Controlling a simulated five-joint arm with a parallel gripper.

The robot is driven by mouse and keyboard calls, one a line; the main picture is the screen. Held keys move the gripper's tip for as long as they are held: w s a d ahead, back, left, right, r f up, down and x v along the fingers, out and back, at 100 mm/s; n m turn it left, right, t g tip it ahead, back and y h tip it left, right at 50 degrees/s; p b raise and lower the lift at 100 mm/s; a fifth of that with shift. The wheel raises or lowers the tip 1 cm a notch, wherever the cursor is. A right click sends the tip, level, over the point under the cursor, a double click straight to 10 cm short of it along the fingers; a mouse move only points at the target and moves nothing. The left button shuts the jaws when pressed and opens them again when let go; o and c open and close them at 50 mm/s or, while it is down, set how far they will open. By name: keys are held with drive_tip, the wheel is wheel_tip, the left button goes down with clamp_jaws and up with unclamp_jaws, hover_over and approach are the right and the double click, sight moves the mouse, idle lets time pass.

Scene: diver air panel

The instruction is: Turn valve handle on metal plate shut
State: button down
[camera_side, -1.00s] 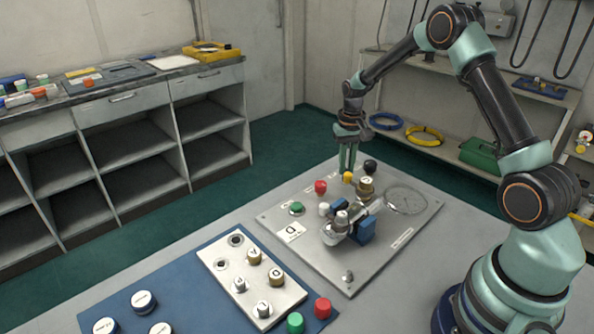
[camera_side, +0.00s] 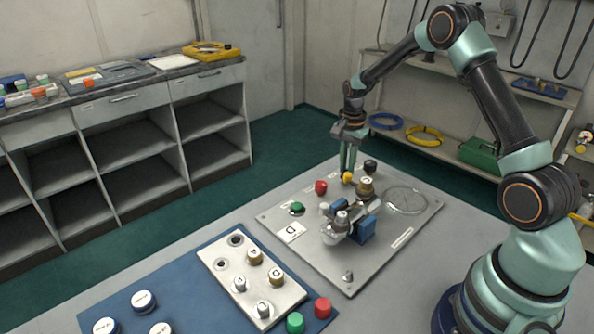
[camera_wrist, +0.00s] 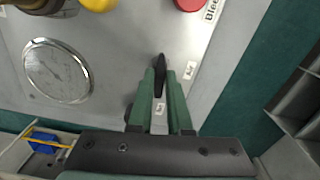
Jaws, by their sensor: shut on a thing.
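The metal plate (camera_side: 330,267) lies on the table and carries knobs, a dial and fittings. My gripper (camera_side: 347,172) points down at the plate's far edge, behind the yellow knob (camera_side: 347,177). In the wrist view, my gripper (camera_wrist: 161,84) has its green fingers closed on the black valve handle (camera_wrist: 159,66), a narrow lever whose tip shows between and beyond the fingertips. Small white labels sit beside the handle (camera_wrist: 189,70) and between the fingers; I cannot read them. In the side view the handle is hidden by the fingers.
Close by on the plate are a red knob (camera_side: 321,187), a black knob (camera_side: 370,166), a brass fitting (camera_side: 366,188) and a round dial (camera_side: 405,200). A blue-and-metal valve block (camera_side: 361,232) stands mid-plate. A blue mat with a grey knob panel (camera_side: 222,264) lies in front.

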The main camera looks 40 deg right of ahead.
drive_tip(key=shift+r+m, duration=0.1)
drive_tip(key=shift+m, duration=0.6)
drive_tip(key=c, duration=0.8)
unclamp_jaws()
drive_tip(key=shift+c, duration=0.2)
wheel_tip(320, 180, up, 12)
drive_tip(key=shift+r, duration=0.1)
